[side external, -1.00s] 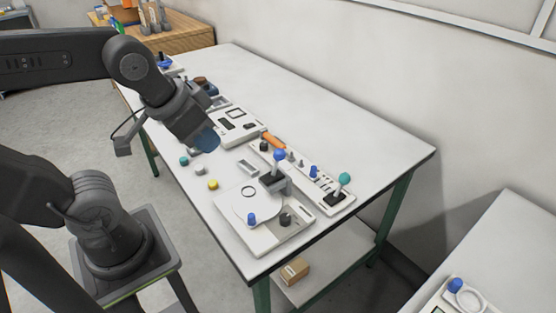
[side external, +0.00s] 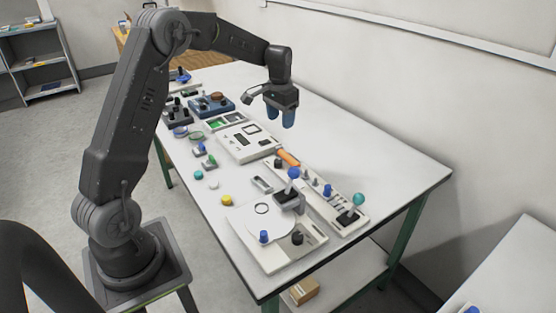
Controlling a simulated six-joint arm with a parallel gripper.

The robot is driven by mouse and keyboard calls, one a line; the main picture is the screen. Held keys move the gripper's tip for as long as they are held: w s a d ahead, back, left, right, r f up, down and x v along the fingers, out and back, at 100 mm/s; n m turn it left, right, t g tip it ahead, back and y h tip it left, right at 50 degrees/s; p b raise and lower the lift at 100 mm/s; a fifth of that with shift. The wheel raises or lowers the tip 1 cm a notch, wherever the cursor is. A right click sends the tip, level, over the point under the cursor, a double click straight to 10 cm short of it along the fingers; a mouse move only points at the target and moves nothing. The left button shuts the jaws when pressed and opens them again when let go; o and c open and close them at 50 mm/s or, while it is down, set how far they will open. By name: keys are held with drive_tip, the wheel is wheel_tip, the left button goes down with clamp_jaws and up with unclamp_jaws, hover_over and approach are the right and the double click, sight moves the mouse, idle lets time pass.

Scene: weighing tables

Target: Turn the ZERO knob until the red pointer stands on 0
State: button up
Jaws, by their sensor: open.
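My gripper (side external: 281,115) points down above the far part of the white table, with its two blue fingertips apart and nothing between them. It is well above and behind the white device (side external: 250,232) near the table's front edge. That device carries a black knob (side external: 297,238), a blue knob (side external: 263,236) and a dark ring mark. I cannot read any label, so I cannot tell which knob is ZERO. The red pointer and its scale cannot be made out.
A long white panel (side external: 337,213) with pegs and a teal-topped lever (side external: 358,199) stands beside the device. An orange handle (side external: 288,158) lies near a white instrument (side external: 247,142). Small coloured buttons lie left. The table's back right is clear.

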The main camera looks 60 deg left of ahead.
sight(278, 161)
drive_tip(key=shift+g, duration=0.3)
drive_tip(key=a+f, duration=0.1)
drive_tip(key=f, duration=0.4)
drive_tip(key=a+f, duration=0.1)
drive_tip(key=f, duration=0.5)
drive_tip(key=w+a+f, duration=0.1)
drive_tip(key=f, duration=0.5)
drive_tip(key=shift+f, duration=0.2)
drive_tip(key=shift+c, duration=0.3)
drive_tip(key=c, duration=0.9)
drive_tip(key=shift+m, duration=1.3)
drive_tip(key=o, duration=1)
drive_tip(key=shift+c, duration=0.2)
wheel_tip(278, 161, up, 14)
